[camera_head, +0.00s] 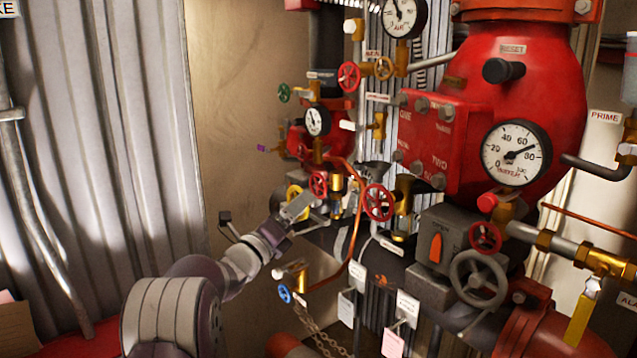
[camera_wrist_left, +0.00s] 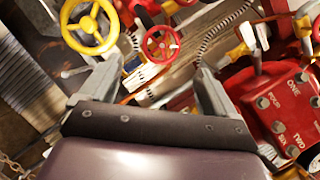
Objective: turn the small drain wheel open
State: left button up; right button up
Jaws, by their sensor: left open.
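Several small handwheels show, and I cannot read which one is labelled as the drain. A yellow wheel (camera_head: 293,196) is partly hidden behind my left gripper (camera_head: 300,208). A small red wheel (camera_head: 318,184) is just beyond it, another red wheel (camera_head: 378,202) is to the right, and a blue wheel (camera_head: 285,293) sits lower down. In the left wrist view, my left gripper (camera_wrist_left: 160,82) is open and empty. The yellow wheel (camera_wrist_left: 90,27) is beyond its left finger, and the red wheel (camera_wrist_left: 161,43) is beyond the gap between the fingers. My right gripper is not in view.
A big red valve body (camera_head: 510,90) with a pressure gauge (camera_head: 515,153) fills the right. A grey handwheel (camera_head: 478,279) sits low right. A copper pipe (camera_head: 356,235) and hanging tags (camera_head: 408,308) are close by. A corrugated wall (camera_head: 110,130) stands at left.

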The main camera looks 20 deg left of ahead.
aim_at(316, 188)
pick_arm(q)
jog(key=p+x, duration=0.1)
jog(key=x, duration=0.2)
jog(key=p+x, duration=0.4)
jog(key=x, duration=0.1)
jog(key=shift+w+r, duration=0.2)
jog(key=shift+r, duration=0.2)
jog(key=shift+w+d+f+p, duration=0.1)
jog(key=shift+w+d+p, duration=0.2)
jog(key=shift+w, duration=0.35)
jog(key=shift+c, duration=0.3)
jog(key=shift+s, duration=0.1)
jog(key=c, duration=1)
